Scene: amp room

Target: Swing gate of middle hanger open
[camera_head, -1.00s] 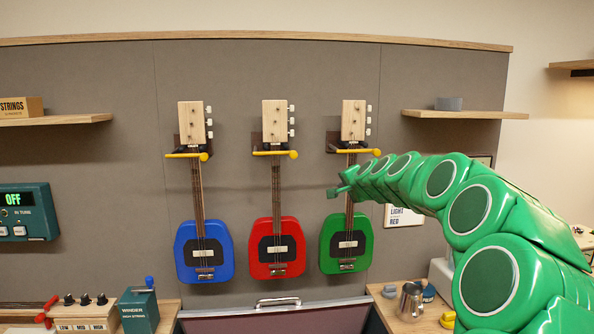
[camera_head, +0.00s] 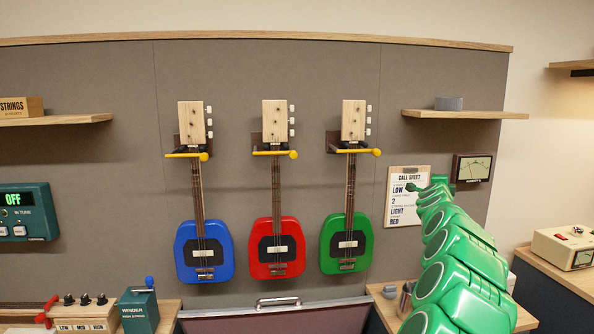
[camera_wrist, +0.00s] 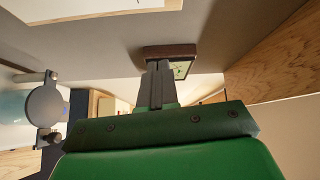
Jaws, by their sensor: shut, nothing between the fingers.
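Three guitars hang on the grey panel. The middle hanger (camera_head: 256,141) holds the red guitar (camera_head: 277,262) by its neck. This hanger's yellow gate (camera_head: 272,153) lies level across the front of the neck, just below the wooden headstock, with a round knob at its right end. My gripper (camera_head: 440,179) is well to the right of the guitars, in front of the panel near the call sheet, touching none of the hangers. In the wrist view its grey fingers (camera_wrist: 160,72) are together and empty. No hanger is clearly visible there.
The blue guitar (camera_head: 203,255) and green guitar (camera_head: 346,247) hang either side, with similar yellow bars across their necks. A call sheet (camera_head: 401,205) and a meter (camera_head: 473,168) are on the wall near my gripper. A shelf (camera_head: 463,114) juts out above.

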